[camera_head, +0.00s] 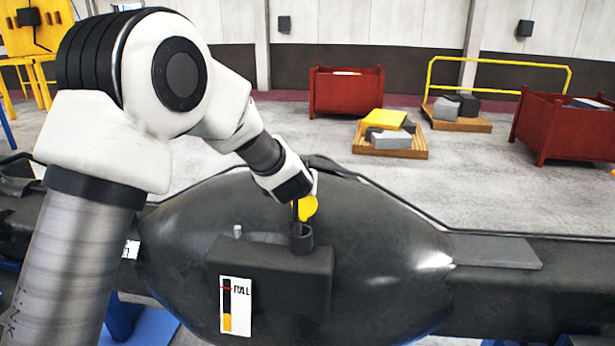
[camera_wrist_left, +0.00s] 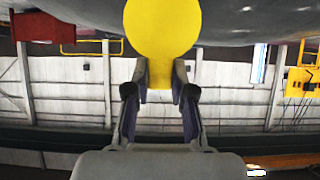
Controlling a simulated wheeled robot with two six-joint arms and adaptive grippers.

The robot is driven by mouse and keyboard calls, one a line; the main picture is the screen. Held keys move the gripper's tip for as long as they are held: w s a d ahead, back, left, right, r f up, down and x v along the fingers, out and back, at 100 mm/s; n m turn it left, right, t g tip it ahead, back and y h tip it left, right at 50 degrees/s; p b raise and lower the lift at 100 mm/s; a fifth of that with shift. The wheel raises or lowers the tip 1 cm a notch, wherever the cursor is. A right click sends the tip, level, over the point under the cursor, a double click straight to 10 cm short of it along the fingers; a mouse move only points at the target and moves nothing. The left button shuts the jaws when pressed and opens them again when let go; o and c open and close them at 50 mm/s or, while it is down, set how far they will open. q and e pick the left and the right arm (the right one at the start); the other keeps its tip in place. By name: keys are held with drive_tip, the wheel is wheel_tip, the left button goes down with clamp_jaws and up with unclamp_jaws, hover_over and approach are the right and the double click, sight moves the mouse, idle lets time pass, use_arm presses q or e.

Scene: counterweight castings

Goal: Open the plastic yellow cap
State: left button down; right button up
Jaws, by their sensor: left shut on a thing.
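The yellow cap (camera_head: 308,207) is a round disc with a short tab. It stands tilted up above the dark filler neck (camera_head: 301,238) on top of the large black casting (camera_head: 385,235). My left gripper (camera_head: 302,200) is at the cap, just above the neck. In the left wrist view the cap (camera_wrist_left: 162,28) is at the top centre, and its tab lies between the two fingers of my left gripper (camera_wrist_left: 160,82), which are shut on it. The neck's opening shows below the cap in the head view. My right gripper is not in view.
A small light peg (camera_head: 237,231) stands left of the neck on the raised block. A FULL level label (camera_head: 235,306) is on its front. Red bins (camera_head: 346,92) and a pallet with blocks (camera_head: 390,145) stand well behind on the floor.

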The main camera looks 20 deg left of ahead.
use_arm(q)
drive_tip(key=shift+s+f, duration=0.1)
drive_tip(key=shift+f, duration=0.05)
drive_tip(key=c, duration=1)
unclamp_jaws()
drive_tip(key=shift+o, duration=0.2)
drive_tip(key=shift+s+d, duration=0.1)
drive_tip(key=shift+s, duration=0.05)
drive_tip(key=v, duration=1.1)
drive_tip(key=shift+s+r, duration=0.25)
drive_tip(key=shift+r, duration=0.15)
drive_tip(key=shift+s+d, duration=0.1)
